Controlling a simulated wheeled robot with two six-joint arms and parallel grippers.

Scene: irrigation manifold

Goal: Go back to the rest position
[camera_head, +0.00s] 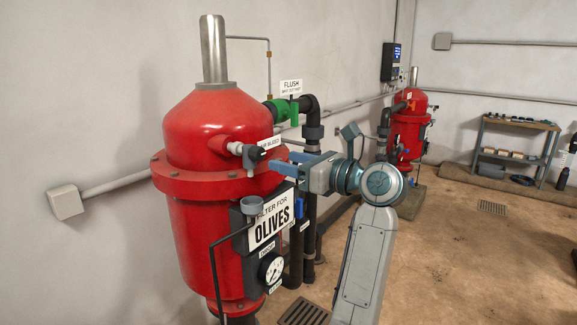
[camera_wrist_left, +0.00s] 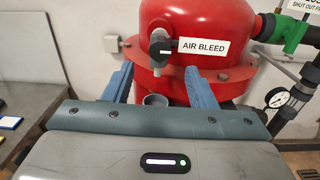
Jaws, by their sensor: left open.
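My left gripper (camera_head: 278,163) is open in front of the red filter tank (camera_head: 216,122). Its two blue fingers point at the tank near the air bleed valve (camera_head: 249,157). In the left wrist view, nothing sits between the spread fingers (camera_wrist_left: 160,85). The dark valve handle (camera_wrist_left: 160,46) and its AIR BLEED label (camera_wrist_left: 204,47) show beyond them. The fingers appear apart from the valve, though the exact gap is hard to tell. My right gripper is not in view.
A second red tank (camera_head: 408,130) and a shelf (camera_head: 515,145) are farther back. Open floor (camera_head: 480,260) lies at the right.

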